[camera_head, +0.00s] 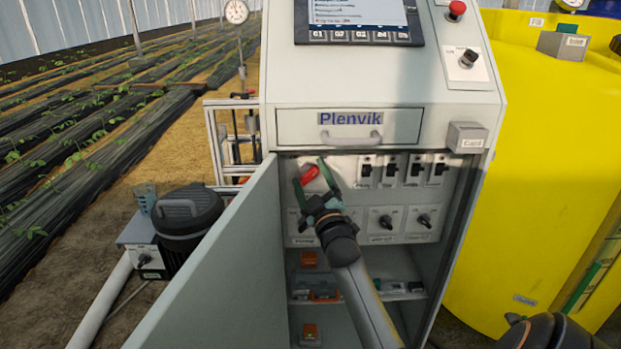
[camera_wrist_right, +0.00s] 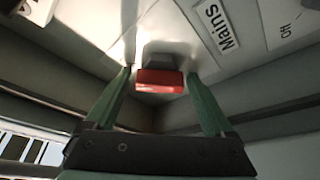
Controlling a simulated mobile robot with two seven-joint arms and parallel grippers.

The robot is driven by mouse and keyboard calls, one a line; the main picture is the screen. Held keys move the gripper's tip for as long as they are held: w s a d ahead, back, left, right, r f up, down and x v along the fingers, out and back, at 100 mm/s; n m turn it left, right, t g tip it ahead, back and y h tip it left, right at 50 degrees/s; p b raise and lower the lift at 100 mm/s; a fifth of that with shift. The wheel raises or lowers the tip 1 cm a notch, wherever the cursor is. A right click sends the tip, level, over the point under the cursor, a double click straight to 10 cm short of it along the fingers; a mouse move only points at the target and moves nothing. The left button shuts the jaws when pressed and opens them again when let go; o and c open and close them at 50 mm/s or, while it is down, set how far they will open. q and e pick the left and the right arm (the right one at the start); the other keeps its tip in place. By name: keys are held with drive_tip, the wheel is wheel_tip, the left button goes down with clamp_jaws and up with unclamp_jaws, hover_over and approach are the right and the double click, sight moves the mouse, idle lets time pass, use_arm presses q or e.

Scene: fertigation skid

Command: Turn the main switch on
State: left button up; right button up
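The main switch is a red handle (camera_head: 309,174) on the upper left of the panel inside the open cabinet. In the right wrist view the red handle (camera_wrist_right: 160,82) projects from a dark base, beside a "Mains" label (camera_wrist_right: 216,25) that appears rotated. An "ON" mark (camera_wrist_right: 285,29) shows further right. My right gripper (camera_head: 311,172) is open, with its green fingers on either side of the handle. In the wrist view the gripper (camera_wrist_right: 159,75) shows a gap between each finger and the handle. My left gripper is in neither view.
The cabinet door (camera_head: 215,265) stands open on the left. A row of black breakers (camera_head: 391,168) sits right of the red handle, with rotary knobs (camera_head: 386,222) below. A drawer (camera_head: 348,127) with a handle is just above the opening. A yellow tank (camera_head: 545,150) stands right.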

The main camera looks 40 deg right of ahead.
drive_tip(key=shift+o, duration=0.5)
drive_tip(key=v, duration=1.2)
drive_tip(key=shift+s, duration=0.25)
drive_tip(key=shift+a+f, duration=0.1)
drive_tip(key=shift+a, duration=0.05)
